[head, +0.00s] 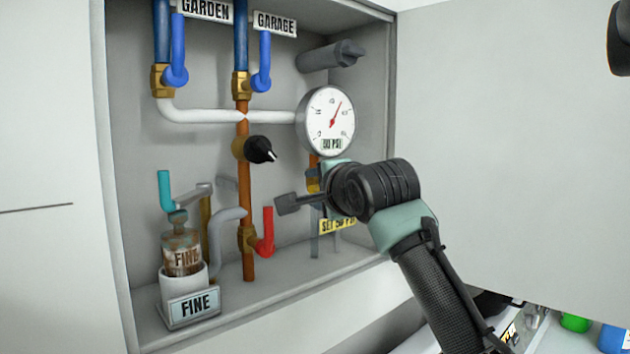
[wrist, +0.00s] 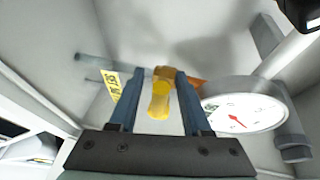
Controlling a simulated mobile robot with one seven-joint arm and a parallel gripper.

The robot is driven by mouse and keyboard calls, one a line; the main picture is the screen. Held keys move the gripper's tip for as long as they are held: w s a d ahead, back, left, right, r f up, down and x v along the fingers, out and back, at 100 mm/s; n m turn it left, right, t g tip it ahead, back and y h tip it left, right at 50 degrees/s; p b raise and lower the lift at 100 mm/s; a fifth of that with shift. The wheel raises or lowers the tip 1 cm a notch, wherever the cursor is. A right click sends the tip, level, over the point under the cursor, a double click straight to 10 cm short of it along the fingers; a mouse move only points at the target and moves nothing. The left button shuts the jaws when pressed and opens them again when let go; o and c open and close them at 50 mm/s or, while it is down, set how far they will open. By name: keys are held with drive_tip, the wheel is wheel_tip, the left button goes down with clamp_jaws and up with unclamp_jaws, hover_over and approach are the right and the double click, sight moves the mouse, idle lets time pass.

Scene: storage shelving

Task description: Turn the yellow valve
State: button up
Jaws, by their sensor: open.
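The yellow valve (wrist: 159,103) has a short rounded handle, seen between my two fingers in the wrist view. In the head view only a small yellow-brown part of it (head: 312,181) shows below the gauge, mostly hidden by my gripper. My gripper (wrist: 161,76) is open, with one dark finger on each side of the handle. A gap shows between the handle and each finger. In the head view my gripper (head: 298,202) reaches into the cabinet from the right. I cannot tell whether anything touches.
A round gauge (head: 327,120) is just above my gripper. A yellow label (head: 337,226) hangs below it. A red handle (head: 266,230), a black knob (head: 260,150) and a copper pipe (head: 244,190) are to the left. The cabinet's open door (head: 510,140) stands at right.

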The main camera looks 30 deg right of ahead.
drive_tip(key=shift+w+f, duration=0.1)
drive_tip(key=shift+w, duration=0.1)
drive_tip(key=shift+s, duration=0.1)
clamp_jaws()
idle(1.2)
